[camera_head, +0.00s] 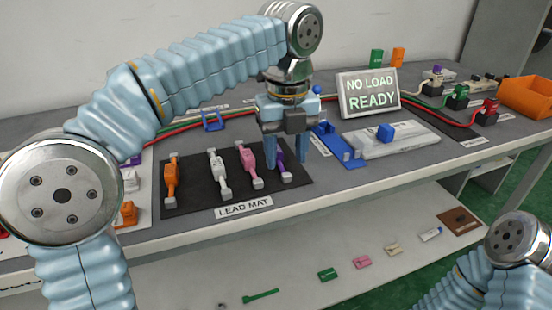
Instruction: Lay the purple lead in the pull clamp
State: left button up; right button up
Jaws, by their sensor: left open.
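The purple lead (281,161) lies at the right end of the dark lead mat (190,200), partly hidden by my left gripper. My left gripper (286,158) points down over the lead, with its two blue fingers open. One finger is on either side of the lead in the picture; I cannot tell if they touch it. A pale plate with a blue block (386,131) and a blue fixture (340,146) stand to the right; I cannot tell which is the pull clamp. My right arm shows at lower right, but its gripper is out of view.
Orange (171,178), white (217,176) and pink leads (250,167) lie on the mat left of the purple one. A sign (369,93) reads "NO LOAD READY". Red and green cables run behind it. An orange bin (528,97) stands at far right.

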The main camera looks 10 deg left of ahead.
aim_at(286, 173)
pick_arm(q)
notch_tip(286, 173, down, 3)
jog(key=shift+d+f, duration=0.1)
jog(key=shift+f, duration=0.1)
grip_shut()
dwell(0.3)
